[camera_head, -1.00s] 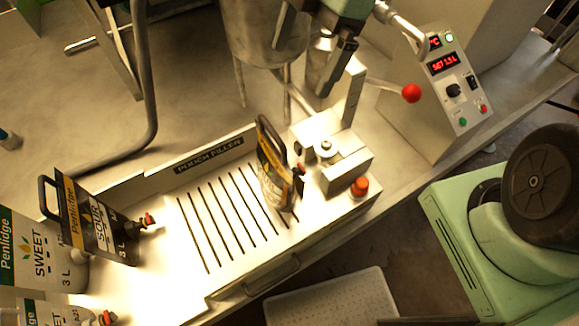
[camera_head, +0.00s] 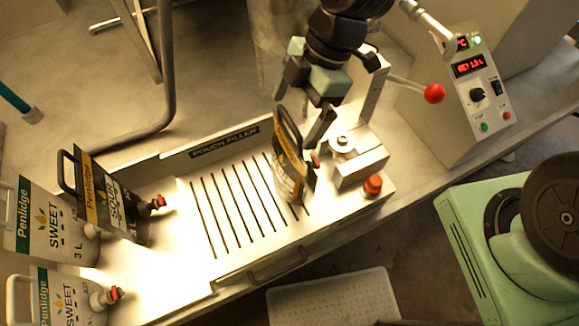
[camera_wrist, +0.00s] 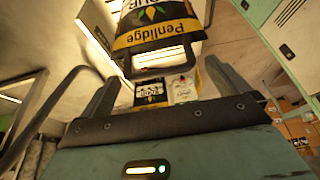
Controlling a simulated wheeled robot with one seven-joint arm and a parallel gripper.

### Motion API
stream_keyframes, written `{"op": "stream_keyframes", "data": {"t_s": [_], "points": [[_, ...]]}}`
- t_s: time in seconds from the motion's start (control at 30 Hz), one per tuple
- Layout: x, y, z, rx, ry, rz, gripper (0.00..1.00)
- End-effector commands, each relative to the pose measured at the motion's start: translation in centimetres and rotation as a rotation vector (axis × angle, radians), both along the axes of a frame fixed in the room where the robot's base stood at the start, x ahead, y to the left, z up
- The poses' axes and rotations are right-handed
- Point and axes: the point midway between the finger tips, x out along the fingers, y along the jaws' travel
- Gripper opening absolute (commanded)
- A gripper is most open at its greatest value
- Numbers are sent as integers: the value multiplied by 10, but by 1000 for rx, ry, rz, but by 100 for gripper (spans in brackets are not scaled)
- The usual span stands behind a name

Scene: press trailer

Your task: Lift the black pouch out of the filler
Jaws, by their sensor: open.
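The black pouch (camera_head: 286,165), with a yellow and white label and a loop handle, stands upright in the pouch filler (camera_head: 232,225) on its slotted tray, next to the nozzle block. Its red cap faces right. My gripper (camera_head: 300,127) is open just above and behind the pouch's top. In the wrist view the pouch (camera_wrist: 160,28) is ahead, its handle lying between my open fingers (camera_wrist: 165,82). I cannot tell whether either finger touches the handle.
Another black pouch (camera_head: 105,205) and white pouches (camera_head: 48,228) stand at the left. The filler block (camera_head: 358,160) with an orange button is close on the right. A red-knobbed lever (camera_head: 433,93) and control panel (camera_head: 482,88) are beyond. A white perforated tray (camera_head: 335,300) lies in front.

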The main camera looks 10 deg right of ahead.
Motion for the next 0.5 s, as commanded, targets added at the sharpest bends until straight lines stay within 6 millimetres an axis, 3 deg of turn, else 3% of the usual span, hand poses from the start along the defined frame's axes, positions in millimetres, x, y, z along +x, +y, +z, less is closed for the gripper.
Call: {"op": "stream_keyframes", "data": {"t_s": [0.3, 0.5], "points": [[-4, 17, -34, 0, 5, 3, 100], [-4, 20, -43, -1, 2, 1, 100]]}}
